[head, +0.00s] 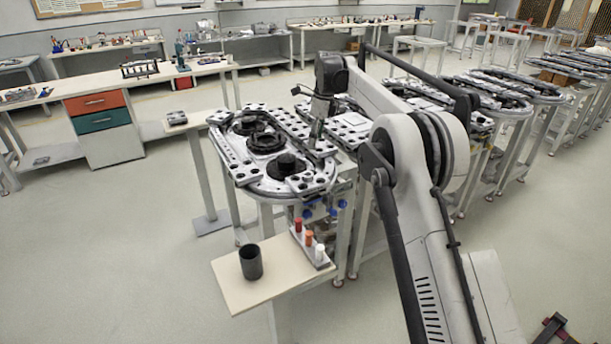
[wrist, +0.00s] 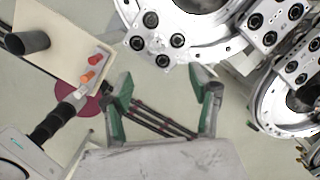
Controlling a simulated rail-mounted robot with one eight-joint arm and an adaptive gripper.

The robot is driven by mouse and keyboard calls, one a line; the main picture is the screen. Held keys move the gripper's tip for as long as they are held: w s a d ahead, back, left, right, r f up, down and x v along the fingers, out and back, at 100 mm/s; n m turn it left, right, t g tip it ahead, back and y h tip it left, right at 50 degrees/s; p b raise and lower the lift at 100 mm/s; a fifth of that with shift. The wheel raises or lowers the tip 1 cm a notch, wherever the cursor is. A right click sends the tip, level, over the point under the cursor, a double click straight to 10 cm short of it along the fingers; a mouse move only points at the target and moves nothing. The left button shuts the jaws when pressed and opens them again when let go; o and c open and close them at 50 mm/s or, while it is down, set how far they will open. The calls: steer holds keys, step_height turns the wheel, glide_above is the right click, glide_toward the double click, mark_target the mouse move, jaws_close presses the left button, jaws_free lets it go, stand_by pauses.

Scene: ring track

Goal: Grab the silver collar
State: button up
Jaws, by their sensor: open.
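My gripper (wrist: 165,82) is open in the wrist view, its two green-padded fingers spread apart with nothing between them. In the head view my gripper (head: 317,130) hangs over the right part of the near ring track (head: 262,188), and its fingers are too small to make out. I cannot pick out a silver collar for sure in either view. The track has many silver metal parts with dark round holes, and black round parts (head: 286,164) sit inside its loop. In the wrist view the silver track edge (wrist: 190,48) lies above and right of my fingers.
A cream side table (head: 230,272) holds a black cup (head: 251,262) and a rack with red (head: 298,226), orange (head: 309,238) and white (head: 319,253) cylinders. More ring tracks (head: 490,92) stretch to the back right. A small stand (head: 188,125) is left of the near track.

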steer(key=f, duration=0.1)
glide_above(308, 174)
steer(key=f, duration=0.5)
steer(key=d+f, duration=0.1)
steer(key=f, duration=0.2)
steer(key=shift+w+p, duration=0.15)
steer(key=shift+p, duration=0.2)
steer(key=shift+s+a+f+p, duration=0.1)
steer(key=shift+a+f+p, duration=0.1)
steer(key=shift+f, duration=0.65)
steer(key=shift+s+a+f+p, duration=0.1)
steer(key=shift+a+f+p, duration=0.05)
steer(key=shift+f, duration=0.75)
steer(key=shift+a+f+p, duration=0.15)
steer(key=shift+f+p, duration=0.05)
steer(key=shift+f, duration=0.65)
steer(key=c, duration=1.4)
